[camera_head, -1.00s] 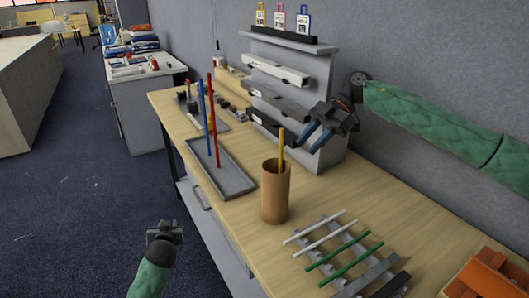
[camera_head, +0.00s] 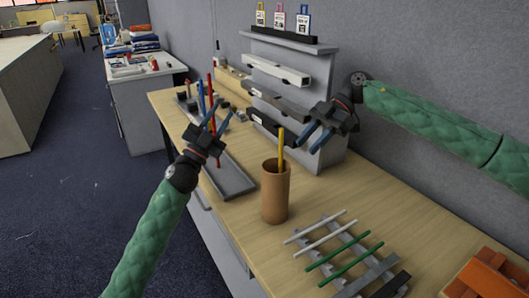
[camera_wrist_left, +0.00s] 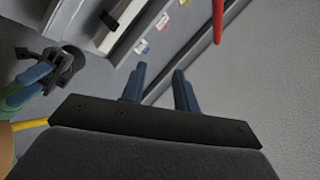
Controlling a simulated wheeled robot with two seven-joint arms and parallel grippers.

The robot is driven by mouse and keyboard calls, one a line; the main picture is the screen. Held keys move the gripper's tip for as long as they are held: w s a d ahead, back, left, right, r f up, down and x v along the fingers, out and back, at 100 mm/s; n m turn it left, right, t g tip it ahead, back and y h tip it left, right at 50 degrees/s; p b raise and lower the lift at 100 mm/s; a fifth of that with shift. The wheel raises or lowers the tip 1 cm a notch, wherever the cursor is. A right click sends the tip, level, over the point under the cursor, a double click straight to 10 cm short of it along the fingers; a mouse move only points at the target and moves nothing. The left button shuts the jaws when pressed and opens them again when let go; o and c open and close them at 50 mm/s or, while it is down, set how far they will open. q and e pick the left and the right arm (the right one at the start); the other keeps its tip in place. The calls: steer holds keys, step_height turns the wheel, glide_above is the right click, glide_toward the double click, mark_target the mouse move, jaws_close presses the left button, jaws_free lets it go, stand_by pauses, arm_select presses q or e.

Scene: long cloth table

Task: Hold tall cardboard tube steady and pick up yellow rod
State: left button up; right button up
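The tall cardboard tube (camera_head: 275,195) stands upright on the table. The yellow rod (camera_head: 281,148) stands inside it, its upper part sticking out above the rim. My left gripper (camera_head: 210,117) is open and empty, left of the tube and above the grey tray, partly covering the rods there. In the left wrist view its two blue fingers (camera_wrist_left: 160,88) are apart with nothing between them. The yellow rod (camera_wrist_left: 30,124) and a bit of the tube (camera_wrist_left: 5,150) show at the left edge there. My right gripper (camera_head: 315,133) is open and empty, above and right of the rod's top.
A grey tray (camera_head: 236,186) holds upright red and blue rods left of the tube. A rack (camera_head: 333,262) with white and green rods lies in front right. An orange bin (camera_head: 490,280) is at the right corner. A shelf unit (camera_head: 325,110) stands behind.

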arm_select(q)
steer(key=s+d+r+m+g+h, duration=0.45)
steer(key=d+m+g+h, duration=0.2)
steer(key=m, duration=0.25)
step_height(320, 180, up, 3)
steer(key=m+g+y, duration=0.3)
steer(key=m+g, duration=1.3)
steer(key=g, duration=0.2)
glide_above(283, 189)
steer(key=s, duration=0.2)
steer(key=s+f+m+y, duration=0.3)
steer(key=f+m+y, duration=0.2)
steer(key=y, duration=0.3)
steer(key=w+a+f+m+t+y, duration=0.4)
steer(key=m+t+y, duration=0.1)
steer(key=y, duration=0.2)
steer(key=shift+h, duration=0.25)
steer(key=shift+x, duration=3.65)
steer(key=shift+w, duration=0.1)
steer(key=shift+c, duration=0.2)
jaws_close()
